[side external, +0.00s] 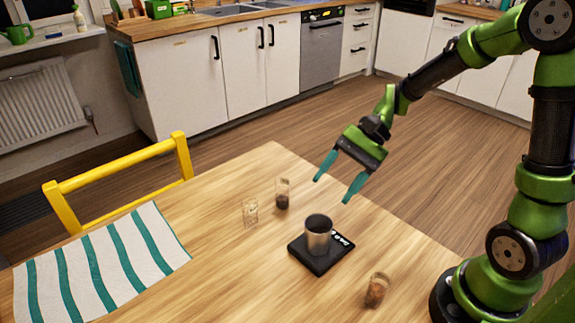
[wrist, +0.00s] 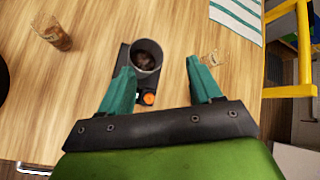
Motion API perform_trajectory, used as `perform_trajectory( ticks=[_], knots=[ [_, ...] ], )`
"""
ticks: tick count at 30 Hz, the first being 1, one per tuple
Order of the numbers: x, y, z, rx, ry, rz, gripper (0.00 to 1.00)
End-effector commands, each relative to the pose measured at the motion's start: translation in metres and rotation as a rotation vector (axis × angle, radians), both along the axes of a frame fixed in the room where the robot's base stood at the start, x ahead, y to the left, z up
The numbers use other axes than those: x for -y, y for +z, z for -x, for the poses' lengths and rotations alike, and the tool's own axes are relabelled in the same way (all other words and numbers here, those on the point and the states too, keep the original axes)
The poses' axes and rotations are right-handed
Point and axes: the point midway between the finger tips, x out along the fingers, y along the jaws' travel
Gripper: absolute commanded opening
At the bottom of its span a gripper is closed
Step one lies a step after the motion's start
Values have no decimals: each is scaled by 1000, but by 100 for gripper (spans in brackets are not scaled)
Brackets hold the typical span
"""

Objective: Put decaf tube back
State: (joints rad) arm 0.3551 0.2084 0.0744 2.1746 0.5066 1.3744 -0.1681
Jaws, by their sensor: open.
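Three small clear tubes stand on the table. One tube with dark contents (side external: 282,196) is beyond the scale in the side view. A tube with brown contents (side external: 376,290) stands nearer the front and shows in the wrist view (wrist: 53,35). A seemingly empty clear tube (side external: 250,212) is at the left and also in the wrist view (wrist: 211,58). I cannot read which is decaf. My gripper (side external: 333,190) is open and empty above the table, apart from the tubes. In the wrist view the dark tube does not show, perhaps behind a finger.
A metal cup (side external: 318,233) stands on a black scale (side external: 318,262); the wrist view shows dark matter inside the cup (wrist: 146,58). A striped cloth (side external: 95,262) lies at the left, beside a yellow chair (side external: 120,170). The table (side external: 215,285) is bare between cloth and scale.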

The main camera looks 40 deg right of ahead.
Motion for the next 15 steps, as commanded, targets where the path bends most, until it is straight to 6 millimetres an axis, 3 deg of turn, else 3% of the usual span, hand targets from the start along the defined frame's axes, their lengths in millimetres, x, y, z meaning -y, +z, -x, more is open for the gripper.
perform_trajectory(
  ticks=[6,15],
  knots=[
    [1,42,45,307,203,384,64],
    [18,89,82,721,335,756,64]
  ],
)
